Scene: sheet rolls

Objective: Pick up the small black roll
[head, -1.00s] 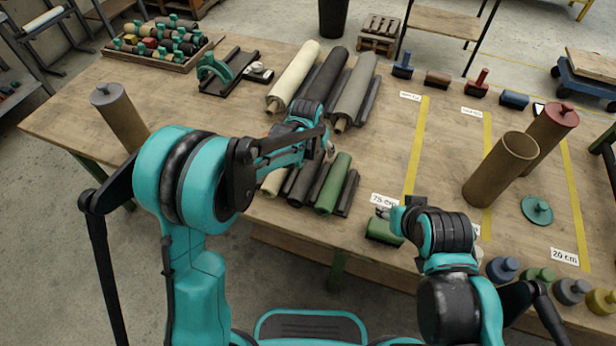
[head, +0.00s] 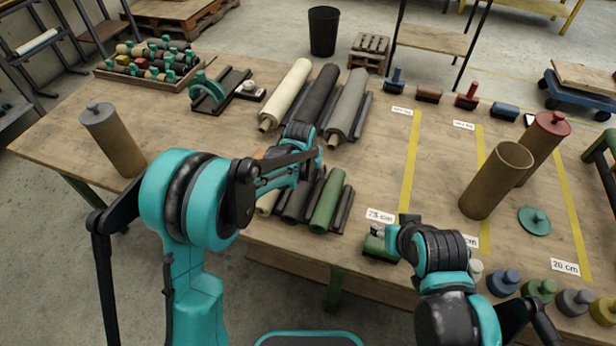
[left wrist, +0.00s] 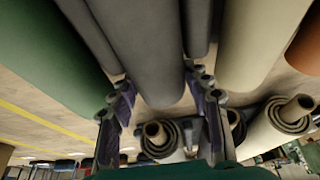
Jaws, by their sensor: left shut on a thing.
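The small black roll (head: 298,203) lies between a small cream roll (head: 268,203) and a small green roll (head: 328,200) near the table's front edge. My left gripper (head: 308,165) is over its far end, and my arm hides part of it. In the left wrist view the black roll (left wrist: 145,40) runs between the two fingers (left wrist: 165,115), which are shut on it. The green roll (left wrist: 45,50) and cream roll (left wrist: 255,40) lie on either side. I cannot tell whether the black roll is raised. My right gripper (head: 392,238) is near a green block; its fingers are unclear.
Large cream (head: 287,92), black (head: 315,97) and grey (head: 348,105) rolls lie just behind. Brown tubes stand at left (head: 112,142) and right (head: 497,180). A crate of small rolls (head: 115,78) is at the back left.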

